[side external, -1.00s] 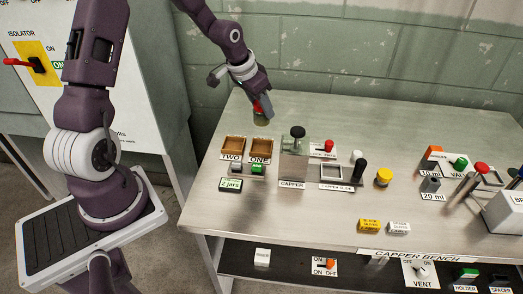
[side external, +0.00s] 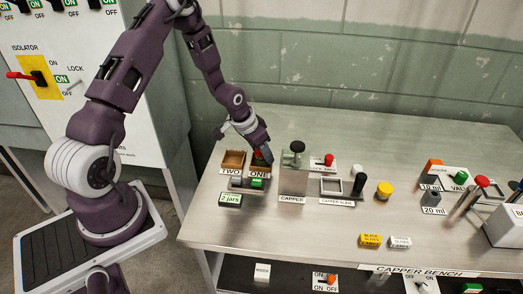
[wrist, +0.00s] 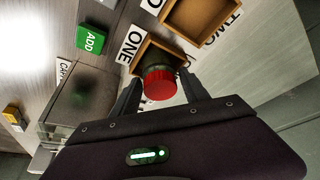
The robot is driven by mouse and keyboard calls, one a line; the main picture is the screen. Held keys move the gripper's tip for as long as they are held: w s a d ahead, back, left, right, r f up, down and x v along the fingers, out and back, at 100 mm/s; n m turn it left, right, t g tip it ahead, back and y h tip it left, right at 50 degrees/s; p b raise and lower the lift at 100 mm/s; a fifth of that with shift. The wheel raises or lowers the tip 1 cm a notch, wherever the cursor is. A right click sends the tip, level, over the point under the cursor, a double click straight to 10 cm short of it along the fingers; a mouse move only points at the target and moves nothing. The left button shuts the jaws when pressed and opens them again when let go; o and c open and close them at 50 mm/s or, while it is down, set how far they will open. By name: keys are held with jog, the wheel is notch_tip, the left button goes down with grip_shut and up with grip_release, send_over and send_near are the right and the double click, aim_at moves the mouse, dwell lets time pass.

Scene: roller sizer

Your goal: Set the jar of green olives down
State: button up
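The jar of green olives (wrist: 160,84) has a red lid and dark greenish glass. In the wrist view it is between the fingers of my gripper (wrist: 161,88), which look shut on it below the lid. The jar is at the brown wooden box labelled ONE (wrist: 143,52), its lower end inside the rim. I cannot tell whether its base touches the floor of the box. In the side view my gripper (side external: 262,158) points down over box ONE (side external: 256,162) and hides most of the jar.
An empty wooden box labelled TWO (side external: 233,160) stands left of ONE. The capper (side external: 295,165) with its black knob is close on the right. A green ADD button (wrist: 92,39) and a "2 jars" display (side external: 230,200) are in front. The bench behind is clear.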

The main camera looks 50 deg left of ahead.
jog(key=shift+o, duration=0.7)
jog(key=shift+r, duration=0.1)
jog(key=shift+r, duration=0.25)
jog(key=s+d+r+y, duration=0.1)
jog(key=s+d+r, duration=0.15)
jog(key=r, duration=0.45)
jog(key=s+d+r, duration=0.1)
jog(key=s+r, duration=0.3)
jog(key=r, duration=0.3)
jog(key=s+d+r+y, duration=0.1)
jog(key=s+d+r, duration=0.15)
jog(key=r, duration=0.35)
jog(key=s+d+r+h, duration=0.1)
jog(key=s+d+r, duration=0.3)
jog(key=s, duration=0.5)
jog(key=s+d+r+t+h, duration=0.1)
jog(key=s+d+r, duration=0.4)
jog(key=s, duration=0.4)
jog(key=shift+s+r, duration=0.15)
jog(key=shift+s, duration=0.25)
